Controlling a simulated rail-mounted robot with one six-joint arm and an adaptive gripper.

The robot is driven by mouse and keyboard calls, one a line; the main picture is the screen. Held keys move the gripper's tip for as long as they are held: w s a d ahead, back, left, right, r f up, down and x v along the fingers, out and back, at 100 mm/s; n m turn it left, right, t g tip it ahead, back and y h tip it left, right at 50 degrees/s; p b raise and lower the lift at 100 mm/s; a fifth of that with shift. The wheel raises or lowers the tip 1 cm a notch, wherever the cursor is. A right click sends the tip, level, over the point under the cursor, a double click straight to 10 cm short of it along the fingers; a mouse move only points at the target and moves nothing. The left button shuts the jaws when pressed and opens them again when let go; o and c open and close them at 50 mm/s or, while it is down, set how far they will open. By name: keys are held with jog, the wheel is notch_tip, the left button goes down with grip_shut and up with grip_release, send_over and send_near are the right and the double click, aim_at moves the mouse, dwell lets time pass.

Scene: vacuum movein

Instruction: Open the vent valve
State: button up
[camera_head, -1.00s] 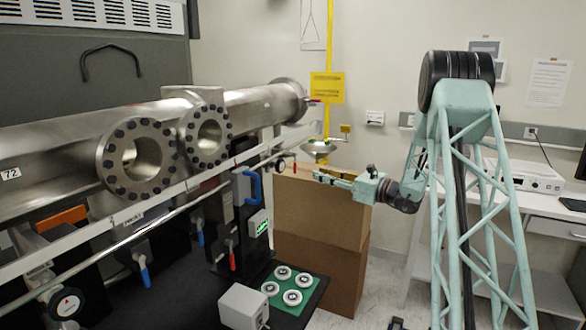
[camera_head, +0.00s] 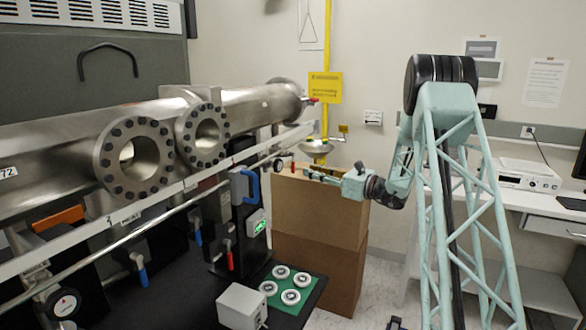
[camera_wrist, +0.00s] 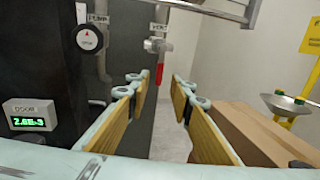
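A small valve (camera_wrist: 157,45) with a red handle (camera_wrist: 160,75) hangs from a pipe in the wrist view. The handle points straight down. A label (camera_wrist: 158,28) sits above it, too small to read surely. My gripper (camera_wrist: 157,88) is open and empty, its two wood-toned fingers apart. The red handle lies beyond the fingertips, between them in the picture and not touched. In the head view my gripper (camera_head: 312,173) is at the right end of the apparatus, close to a small red part (camera_head: 293,167) that looks like this handle.
A round knob (camera_wrist: 89,39) under a pump label and a green display (camera_wrist: 28,118) are on the dark panel at left. A cardboard box (camera_head: 320,215) stands below my gripper. An eyewash basin (camera_wrist: 290,105) is at right. A rail (camera_wrist: 205,10) crosses above the valve.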

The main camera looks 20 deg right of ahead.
aim_at(293, 166)
jog(key=x, duration=1)
jog(key=shift+b, duration=0.3)
grip_shut()
